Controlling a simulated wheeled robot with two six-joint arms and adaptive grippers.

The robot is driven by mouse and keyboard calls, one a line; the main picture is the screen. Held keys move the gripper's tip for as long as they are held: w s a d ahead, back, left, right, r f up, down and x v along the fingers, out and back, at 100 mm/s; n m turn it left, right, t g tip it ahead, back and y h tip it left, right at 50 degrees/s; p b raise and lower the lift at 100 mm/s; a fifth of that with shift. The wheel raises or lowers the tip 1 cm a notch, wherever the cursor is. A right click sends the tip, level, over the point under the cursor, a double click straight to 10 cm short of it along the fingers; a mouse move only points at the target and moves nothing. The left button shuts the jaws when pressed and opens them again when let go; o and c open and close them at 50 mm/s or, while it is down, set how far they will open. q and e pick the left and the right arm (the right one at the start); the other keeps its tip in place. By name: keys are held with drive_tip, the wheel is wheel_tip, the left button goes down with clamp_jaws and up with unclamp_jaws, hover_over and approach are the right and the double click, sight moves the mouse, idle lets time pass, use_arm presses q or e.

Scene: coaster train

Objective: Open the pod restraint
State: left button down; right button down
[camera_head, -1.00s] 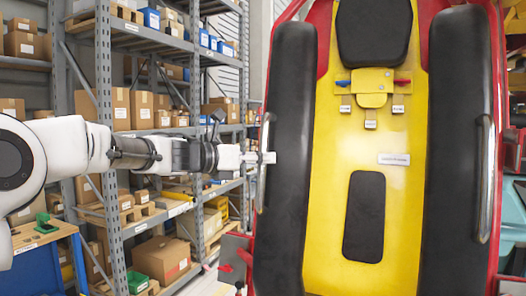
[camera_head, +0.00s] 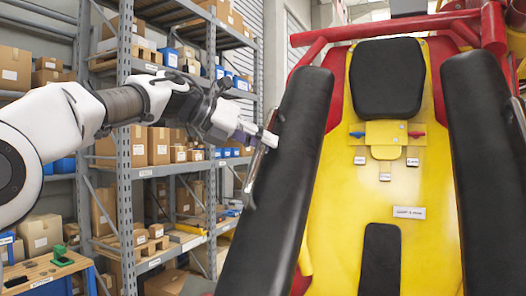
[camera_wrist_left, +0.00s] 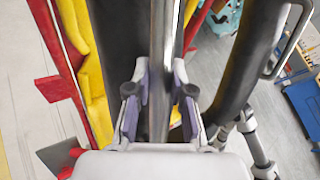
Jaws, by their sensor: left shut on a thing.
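The pod restraint is two long black pads, the left pad (camera_head: 283,180) and the right pad (camera_head: 490,150), over a yellow and red pod seat (camera_head: 411,260). A metal handle (camera_head: 258,172) runs along the outer side of the left pad. My left gripper (camera_head: 262,136) is shut on this handle near its upper end. In the left wrist view the handle (camera_wrist_left: 162,60) passes between the two fingers of my left gripper (camera_wrist_left: 160,92). My right gripper is not in view.
Grey shelving (camera_head: 123,150) with cardboard boxes stands behind my left arm. A blue workbench (camera_head: 50,280) with green parts is at the lower left. Red frame tubes (camera_head: 395,28) cross above the black headrest (camera_head: 387,78).

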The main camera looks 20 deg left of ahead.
use_arm(q)
drive_tip(key=shift+f, duration=0.2)
drive_tip(key=c, duration=1.2)
unclamp_jaws()
drive_tip(key=shift+d, duration=0.1)
drive_tip(key=shift+o, duration=1)
drive_tip(key=shift+s, duration=0.1)
drive_tip(key=shift+s+d+r, duration=0.15)
